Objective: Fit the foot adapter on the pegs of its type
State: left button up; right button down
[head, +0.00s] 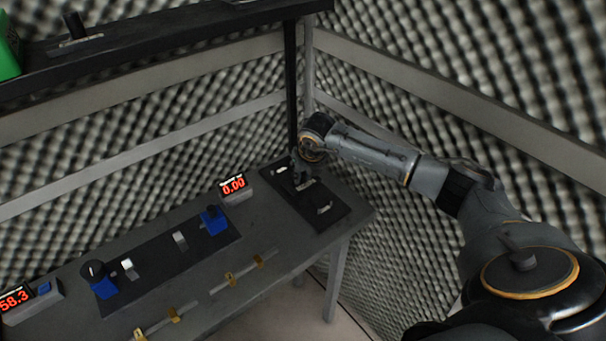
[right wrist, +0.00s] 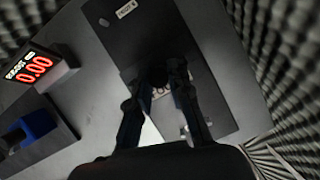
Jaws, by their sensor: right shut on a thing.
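My right gripper (head: 303,180) is low over the black board (head: 336,216) at the table's right end. In the right wrist view its two fingers (right wrist: 168,84) are closed around a small dark piece (right wrist: 158,77), seemingly the foot adapter, mostly hidden between them. A pale labelled plate lies just below it. Whether the piece touches the board or sits on pegs, I cannot tell. The board bears another small label (right wrist: 127,8) and a pale plate (head: 324,209) near its front. My left gripper is not in view.
A display reading 0.00 (head: 234,187) stands left of the board. Further left, a long black panel (head: 160,262) carries blue blocks, a dark knob and pale pieces. Brass brackets (head: 230,279) line the front edge. A dark shelf (head: 150,40) hangs above; foam walls close the corner.

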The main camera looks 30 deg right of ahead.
jog(key=shift+f+b, duration=0.7)
jog(key=shift+f, duration=0.2)
jog(key=c, duration=1.1)
grip_release()
jog(key=shift+c, duration=0.2)
jog(key=v, duration=1.2)
jog(key=shift+w+a, duration=0.1)
